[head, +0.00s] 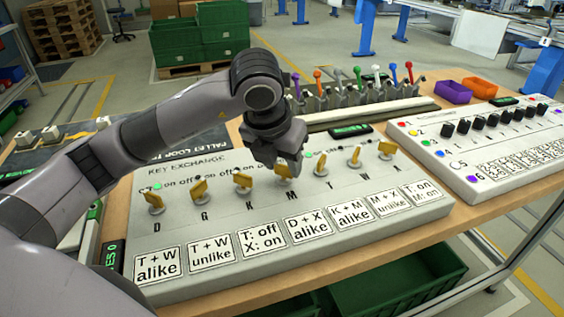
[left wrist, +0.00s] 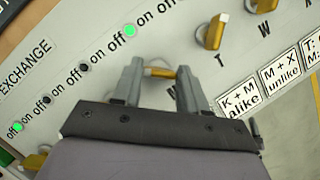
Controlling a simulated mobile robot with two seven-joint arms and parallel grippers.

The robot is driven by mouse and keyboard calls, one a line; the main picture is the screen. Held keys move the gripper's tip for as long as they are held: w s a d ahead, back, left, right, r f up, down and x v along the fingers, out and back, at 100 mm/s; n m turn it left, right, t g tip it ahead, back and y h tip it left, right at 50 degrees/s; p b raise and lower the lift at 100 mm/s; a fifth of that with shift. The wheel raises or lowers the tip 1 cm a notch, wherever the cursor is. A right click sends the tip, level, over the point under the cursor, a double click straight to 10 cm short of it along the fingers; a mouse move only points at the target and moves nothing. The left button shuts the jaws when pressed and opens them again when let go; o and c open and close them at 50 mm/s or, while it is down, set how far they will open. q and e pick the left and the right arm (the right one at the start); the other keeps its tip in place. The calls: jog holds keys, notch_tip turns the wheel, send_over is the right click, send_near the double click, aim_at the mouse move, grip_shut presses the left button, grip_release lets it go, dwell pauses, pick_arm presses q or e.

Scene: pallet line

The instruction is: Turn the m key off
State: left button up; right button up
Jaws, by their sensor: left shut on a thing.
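The grey key exchange panel (head: 215,248) on the table carries a row of yellow keys marked D, G, K, M, T, W and X. My left gripper (head: 288,172) reaches down over the M key and is shut on it. In the left wrist view the M key (left wrist: 160,72) shows as a short yellow bar between the two grey fingers (left wrist: 156,75). A green lamp (left wrist: 130,31) is lit just behind it, beside "on" and "off" labels. Most of the M key is hidden by the gripper in the head view. My right gripper is not in view.
The T key (head: 321,164) and the K key (head: 243,181) stand close on either side. Rule cards (head: 256,243) lie along the panel's front. Behind is a row of coloured levers (head: 340,85); to the right is a panel with black knobs (head: 478,150).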

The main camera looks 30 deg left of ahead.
aim_at(276, 192)
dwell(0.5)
pick_arm(q)
jog(key=o, duration=1.1)
jog(key=shift+c, duration=0.2)
jog(key=shift+r, duration=0.1)
jog(key=v, duration=0.7)
